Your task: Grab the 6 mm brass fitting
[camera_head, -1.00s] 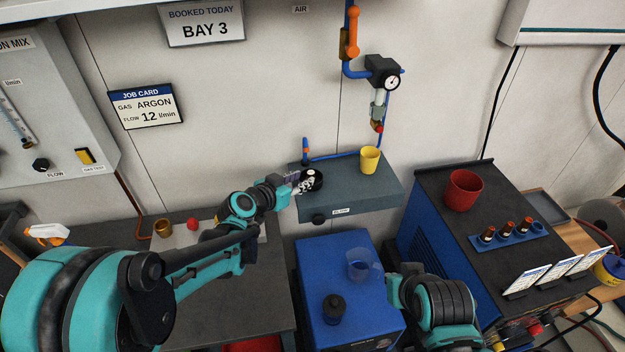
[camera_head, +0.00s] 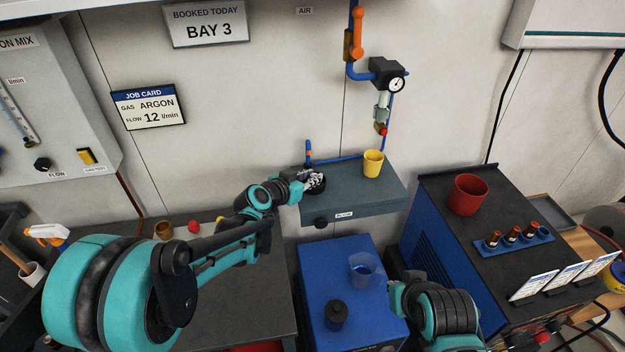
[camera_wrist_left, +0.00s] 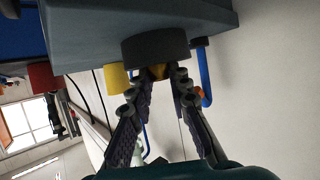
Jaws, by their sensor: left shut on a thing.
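The brass fitting (camera_wrist_left: 158,72) shows as a small brass-coloured patch between my left fingertips, mostly hidden by them, against a dark round holder (camera_wrist_left: 155,46). This view is upside down. My left gripper (camera_wrist_left: 160,82) is shut on the fitting. In the head view, my left gripper (camera_head: 312,181) is at the dark round holder (camera_head: 318,190) on the left end of the grey-blue wall shelf (camera_head: 365,194); the fitting cannot be made out there. My right arm shows at the lower right, but I do not see its fingers.
A yellow cup (camera_head: 373,164) stands on the shelf, right of my left gripper. Blue air pipe (camera_head: 345,158) runs along the wall behind. Below are a blue cabinet (camera_head: 318,262) with a clear blue cup (camera_head: 363,269), and a red cup (camera_head: 468,194) on a dark-topped machine.

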